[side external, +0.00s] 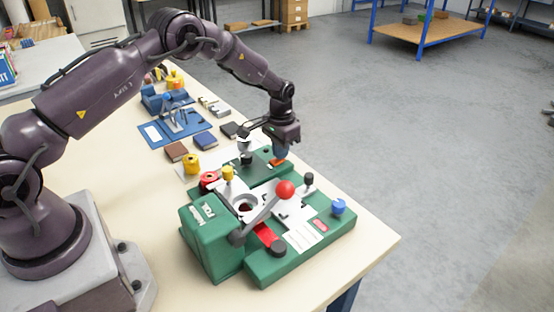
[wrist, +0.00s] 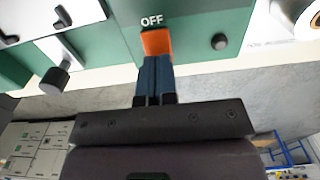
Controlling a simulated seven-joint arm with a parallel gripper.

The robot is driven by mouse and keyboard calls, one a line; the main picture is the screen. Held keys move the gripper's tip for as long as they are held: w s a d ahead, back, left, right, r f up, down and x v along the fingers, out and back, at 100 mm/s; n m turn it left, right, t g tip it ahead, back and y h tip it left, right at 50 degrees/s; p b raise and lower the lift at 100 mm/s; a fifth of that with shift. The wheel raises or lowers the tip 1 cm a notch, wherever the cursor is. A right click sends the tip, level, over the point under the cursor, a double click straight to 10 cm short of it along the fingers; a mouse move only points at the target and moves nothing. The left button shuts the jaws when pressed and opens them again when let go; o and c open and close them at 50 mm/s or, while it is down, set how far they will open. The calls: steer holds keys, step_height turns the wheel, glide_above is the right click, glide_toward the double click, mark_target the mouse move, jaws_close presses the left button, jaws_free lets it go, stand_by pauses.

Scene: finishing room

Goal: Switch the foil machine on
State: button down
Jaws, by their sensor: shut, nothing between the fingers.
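The foil machine (side external: 213,235) is a green unit on the bench with a red-ball lever (side external: 285,189). Its orange switch (side external: 278,162) sits on the far green panel, by the bench's right edge. In the wrist view the orange switch (wrist: 156,42) has the word OFF printed just above it. My gripper (side external: 280,155) points down at the switch, with its blue fingers shut and empty. In the wrist view the fingertips (wrist: 155,59) overlap the switch's lower edge. I cannot tell whether they touch it. Any ON label is not in view.
A black knob (wrist: 55,77) and a small dark button (wrist: 219,41) flank the switch. On the machine are a blue knob (side external: 338,206) and a yellow knob (side external: 228,172). Open floor is to the right.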

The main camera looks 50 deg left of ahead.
steer(key=shift+f, duration=0.4)
steer(key=shift+r, duration=3.55)
